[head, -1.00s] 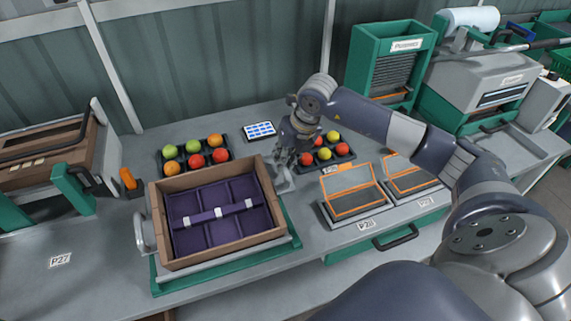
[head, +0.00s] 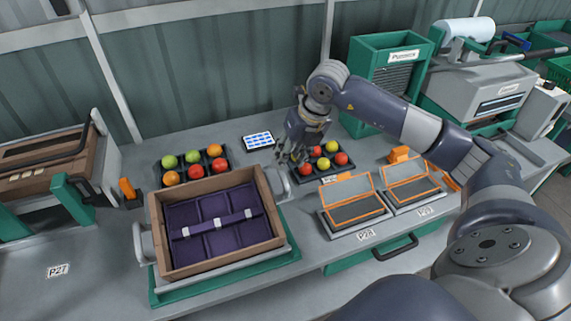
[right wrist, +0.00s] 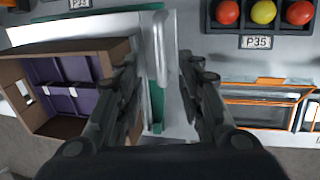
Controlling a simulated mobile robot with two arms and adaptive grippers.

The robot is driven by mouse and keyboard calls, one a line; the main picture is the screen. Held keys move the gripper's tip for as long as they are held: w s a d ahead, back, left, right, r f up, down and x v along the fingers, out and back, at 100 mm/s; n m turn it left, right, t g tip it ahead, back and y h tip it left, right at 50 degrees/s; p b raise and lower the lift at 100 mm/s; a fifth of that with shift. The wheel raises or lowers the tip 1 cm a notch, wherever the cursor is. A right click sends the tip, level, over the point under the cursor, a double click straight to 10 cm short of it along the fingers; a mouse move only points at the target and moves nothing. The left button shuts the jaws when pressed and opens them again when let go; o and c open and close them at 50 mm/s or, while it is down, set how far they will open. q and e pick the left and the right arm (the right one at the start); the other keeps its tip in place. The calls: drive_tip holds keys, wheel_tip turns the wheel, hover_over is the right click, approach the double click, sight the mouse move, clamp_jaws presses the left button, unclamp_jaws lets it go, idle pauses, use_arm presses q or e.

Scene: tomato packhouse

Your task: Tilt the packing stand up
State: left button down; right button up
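The packing stand has a green base (head: 225,284) with a grey plate on it. A wooden crate (head: 222,255) with a purple divided liner (head: 215,212) sits on the stand; in the head view it looks close to level, though I cannot tell its exact angle. A grey handle (head: 279,183) is on the stand's right side and shows in the right wrist view (right wrist: 161,52). My right gripper (head: 287,157) is open and empty, above and behind that handle. In the right wrist view its fingers (right wrist: 158,72) are spread, with the handle beyond them. My left gripper is not in view.
Trays of red, yellow and green tomatoes stand behind the stand, left (head: 159,177) and right (head: 352,170). A tablet (head: 257,140) lies between them. Two orange-framed scales (head: 350,230) stand at the right. A wooden device with an orange grip (head: 127,188) is at the left.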

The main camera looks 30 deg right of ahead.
drive_tip(key=v, duration=0.6)
drive_tip(key=shift+s, duration=0.1)
idle(0.4)
